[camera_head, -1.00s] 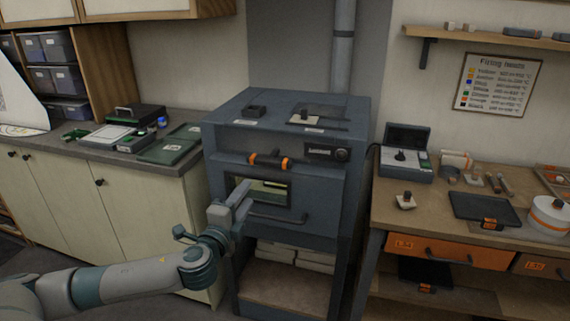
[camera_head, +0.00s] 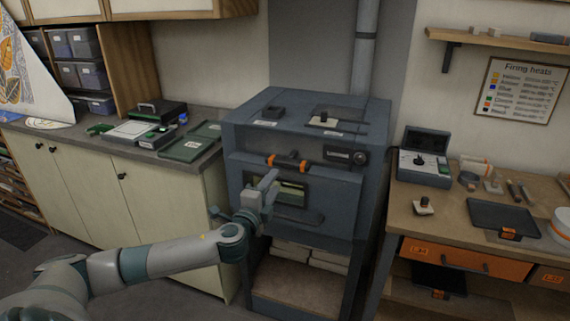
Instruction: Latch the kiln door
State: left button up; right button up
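The grey-blue kiln (camera_head: 300,135) stands in the middle, its door (camera_head: 330,205) flush with the front as far as I can see. The door has a small lit window (camera_head: 291,193) and a bar handle below it. The latch (camera_head: 287,162), a dark bar with orange ends, sits above the window. My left gripper (camera_head: 268,181) is in front of the door at the window's left side, just below the latch. It looks apart from the latch, but the depth is hard to judge. Its fingers show edge-on, so their gap is unclear. My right gripper is out of view.
A workbench (camera_head: 450,228) with a black tray (camera_head: 502,217) and a grey box (camera_head: 424,170) stands on the right. A counter (camera_head: 150,150) with green boards is on the left. An open shelf with pale slabs (camera_head: 310,257) lies under the kiln door.

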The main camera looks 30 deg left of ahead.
aim_at(286, 166)
pick_arm(q)
jog(key=p+x, duration=0.2)
jog(key=x, duration=0.7)
jog(key=shift+r+p, duration=0.1)
jog(key=shift+p, duration=0.25)
jog(key=shift+w+a, duration=0.2)
jog(key=shift+w, duration=0.5)
jog(key=shift+c, duration=0.4)
grip_shut()
